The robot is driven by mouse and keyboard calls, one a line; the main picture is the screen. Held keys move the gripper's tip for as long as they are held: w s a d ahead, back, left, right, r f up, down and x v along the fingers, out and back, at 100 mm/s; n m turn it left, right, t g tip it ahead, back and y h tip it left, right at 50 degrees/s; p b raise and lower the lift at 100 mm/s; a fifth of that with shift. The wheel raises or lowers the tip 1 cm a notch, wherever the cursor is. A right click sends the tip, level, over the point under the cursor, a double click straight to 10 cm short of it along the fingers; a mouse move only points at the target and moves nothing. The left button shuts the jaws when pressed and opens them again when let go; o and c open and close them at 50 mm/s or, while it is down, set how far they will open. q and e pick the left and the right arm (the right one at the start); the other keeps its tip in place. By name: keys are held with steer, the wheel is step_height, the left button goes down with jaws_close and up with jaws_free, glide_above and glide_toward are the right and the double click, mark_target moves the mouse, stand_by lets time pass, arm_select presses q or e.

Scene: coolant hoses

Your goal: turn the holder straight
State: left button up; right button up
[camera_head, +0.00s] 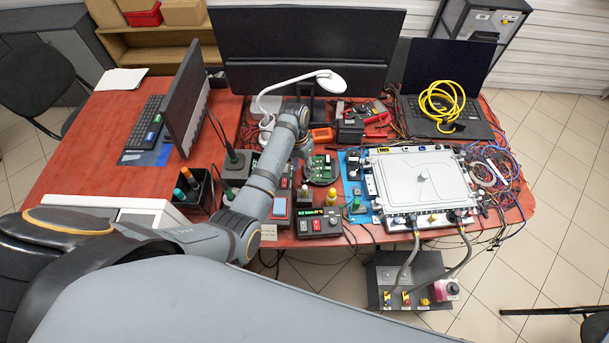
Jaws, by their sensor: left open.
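My left arm reaches in from the lower left over the red table, and its wrist bends down near the middle. The left gripper (303,152) is small and partly hidden by its own wrist; it is open, with nothing visibly held. Just right of it and below lies a round holder with a green circuit board (320,169), close to the gripper; I cannot tell whether they touch. Which way the holder is turned is too small to tell. My right gripper is not in view.
A black control box (320,224) is at the front edge. A white lamp (330,82) and large monitor (305,45) stand behind. Cables crowd the right side.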

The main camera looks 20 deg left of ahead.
arm_select(q)
steer(key=f, duration=0.5)
steer(key=shift+d+f, duration=0.3)
steer(key=shift+f, duration=0.15)
steer(key=c, duration=0.7)
jaws_close()
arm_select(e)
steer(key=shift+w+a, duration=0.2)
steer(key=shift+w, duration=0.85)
